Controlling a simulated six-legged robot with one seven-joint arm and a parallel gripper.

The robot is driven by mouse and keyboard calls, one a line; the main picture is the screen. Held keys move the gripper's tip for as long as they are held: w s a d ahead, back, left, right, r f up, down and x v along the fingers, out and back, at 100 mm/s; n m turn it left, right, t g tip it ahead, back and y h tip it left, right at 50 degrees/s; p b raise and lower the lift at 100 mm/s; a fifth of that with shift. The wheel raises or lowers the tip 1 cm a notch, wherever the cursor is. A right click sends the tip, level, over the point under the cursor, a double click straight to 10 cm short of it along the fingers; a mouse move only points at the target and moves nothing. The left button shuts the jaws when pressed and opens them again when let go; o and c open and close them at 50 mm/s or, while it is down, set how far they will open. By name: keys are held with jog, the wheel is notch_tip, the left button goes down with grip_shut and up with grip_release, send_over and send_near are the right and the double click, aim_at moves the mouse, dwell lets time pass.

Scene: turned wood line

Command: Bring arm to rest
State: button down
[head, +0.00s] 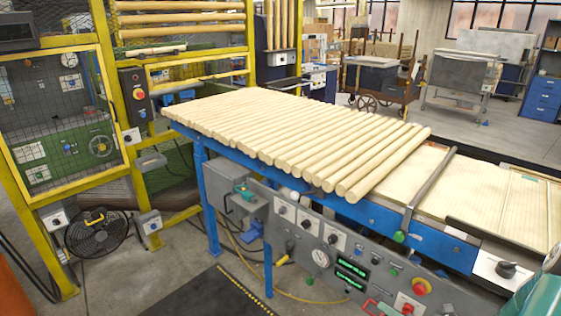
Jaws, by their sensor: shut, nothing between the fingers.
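My gripper does not show in the head view, so its fingers and whatever is near them cannot be seen. A teal rounded part (540,295) is cut off at the lower right corner; I cannot tell what it belongs to. The closest large thing is a blue-framed line table (372,212) with a row of pale turned wood rods (290,140) lying side by side on it.
A control panel (335,262) with knobs and a red button (421,286) fronts the table. A yellow mesh guard frame (108,110) and a black fan (96,232) stand at the left. Carts (375,75) stand behind. Floor (180,272) is open at lower left.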

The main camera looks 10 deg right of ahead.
jog(key=s+a+r+n+g, duration=0.2)
jog(key=a+r+n+g, duration=0.35)
jog(key=a+n, duration=0.4)
jog(key=s+a+r+n+g, duration=0.35)
jog(key=a+n+g, duration=0.35)
jog(key=n, duration=0.5)
jog(key=s+a+r+n+t+h, duration=0.1)
jog(key=s+r+n+t+h, duration=0.1)
jog(key=r+n+h, duration=0.2)
jog(key=s+a+r+n+t+h, duration=0.1)
jog(key=s+a+r+n+h, duration=0.1)
jog(key=r+n, duration=0.8)
jog(key=s+n+h, duration=0.1)
jog(key=n+h, duration=0.1)
jog(key=n, duration=0.3)
jog(key=shift+s+t+h, duration=0.3)
jog(key=shift+s+t, duration=0.05)
jog(key=shift+d, duration=0.2)
